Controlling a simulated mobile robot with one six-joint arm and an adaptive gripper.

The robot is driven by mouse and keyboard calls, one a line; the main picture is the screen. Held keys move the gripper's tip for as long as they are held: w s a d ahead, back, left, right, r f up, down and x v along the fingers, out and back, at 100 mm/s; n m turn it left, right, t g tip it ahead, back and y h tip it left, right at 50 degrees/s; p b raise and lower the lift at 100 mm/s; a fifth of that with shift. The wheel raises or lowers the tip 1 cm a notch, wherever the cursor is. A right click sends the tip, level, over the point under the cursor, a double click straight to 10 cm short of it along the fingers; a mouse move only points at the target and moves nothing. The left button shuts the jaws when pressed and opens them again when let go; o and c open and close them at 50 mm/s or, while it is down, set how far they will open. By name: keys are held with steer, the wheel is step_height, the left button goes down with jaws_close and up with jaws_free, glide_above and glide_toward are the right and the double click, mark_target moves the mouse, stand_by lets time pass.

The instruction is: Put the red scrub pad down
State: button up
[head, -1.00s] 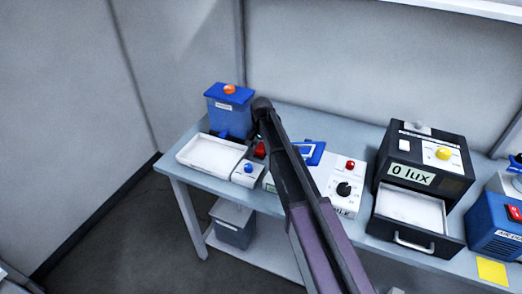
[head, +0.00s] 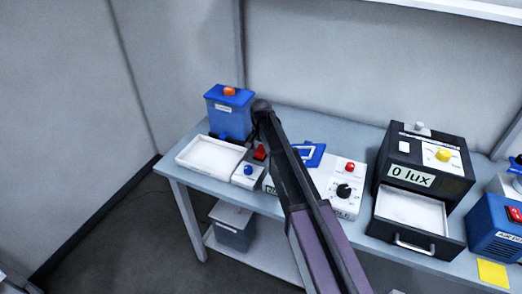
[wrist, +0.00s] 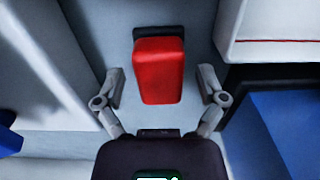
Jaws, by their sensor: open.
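The red scrub pad (wrist: 158,72) shows in the wrist view, with a dark strip at its far end. It lies between the two fingers of my gripper (wrist: 162,86). The fingers are spread, with a clear gap on each side of the pad. My arm hides most of that spot and the gripper's fingers there. Whether the pad rests fully on the surface below is hard to tell.
A white tray (head: 181,156), a blue bin (head: 229,112) with an orange knob and a small blue-button box (head: 248,170) stand close by on the bench. A white control box (head: 345,190) and a black "0 lux" box (head: 450,189) with an open drawer stand right.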

mark_target(261, 149)
steer(key=shift+r, duration=0.1)
step_height(261, 149, up, 12)
steer(key=p, duration=1.2)
stand_by(0.8)
steer(key=s+d+n, duration=0.1)
steer(key=s+d, duration=0.5)
steer(key=d, duration=0.1)
steer(key=s+d+n, duration=0.1)
steer(key=s+d, duration=0.6)
steer(key=shift+s+d, duration=0.1)
steer(key=s+d+n, duration=0.2)
steer(key=s+d, duration=0.6)
steer(key=s, duration=0.4)
steer(key=shift+s+d, duration=0.25)
steer(key=shift+d, duration=0.15)
